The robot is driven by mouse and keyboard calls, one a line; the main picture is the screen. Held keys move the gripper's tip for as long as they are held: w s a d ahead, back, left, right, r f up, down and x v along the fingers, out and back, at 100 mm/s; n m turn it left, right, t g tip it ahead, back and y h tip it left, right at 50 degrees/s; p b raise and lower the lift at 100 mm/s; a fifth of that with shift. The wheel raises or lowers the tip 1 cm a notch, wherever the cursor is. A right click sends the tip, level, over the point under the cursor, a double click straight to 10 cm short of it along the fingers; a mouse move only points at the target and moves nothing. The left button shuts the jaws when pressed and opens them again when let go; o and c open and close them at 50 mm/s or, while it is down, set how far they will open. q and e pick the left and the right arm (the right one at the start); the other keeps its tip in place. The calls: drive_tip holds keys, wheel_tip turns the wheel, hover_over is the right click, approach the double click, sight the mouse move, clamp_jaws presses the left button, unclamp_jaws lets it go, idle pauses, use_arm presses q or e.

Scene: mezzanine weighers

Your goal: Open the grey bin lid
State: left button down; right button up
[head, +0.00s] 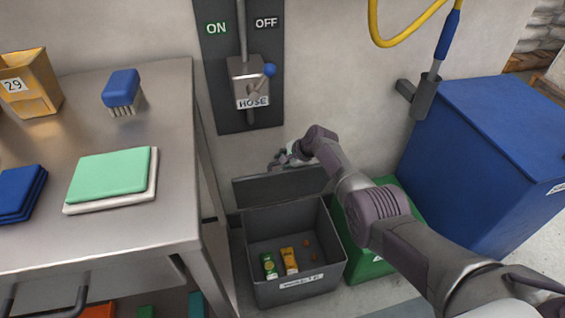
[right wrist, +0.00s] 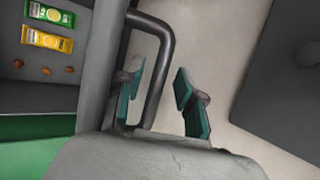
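The grey bin (head: 262,222) stands on the floor between the steel table and a green bin. Its grey lid (head: 280,186) is raised at the back, and the inside shows with a green packet, a yellow packet and small brown bits. My right gripper (head: 284,158) is at the lid's upper edge. In the right wrist view the lid's dark bar handle (right wrist: 164,60) runs between the spread fingers of my right gripper (right wrist: 160,98), with a gap to the right finger. The lid (right wrist: 100,60) also shows there. My left gripper is out of view.
The green bin (head: 362,265) and a large blue bin (head: 480,160) stand to the right. The steel table (head: 150,215) is close on the left. A hose valve panel (head: 222,90) is on the wall behind.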

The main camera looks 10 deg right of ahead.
sight(302, 167)
drive_tip(key=shift+s, duration=0.1)
drive_tip(key=shift+s+d+r, duration=0.15)
drive_tip(key=shift+d+r, duration=0.15)
drive_tip(key=shift+r, duration=0.05)
drive_tip(key=v, duration=1.1)
drive_tip(key=shift+a, duration=0.1)
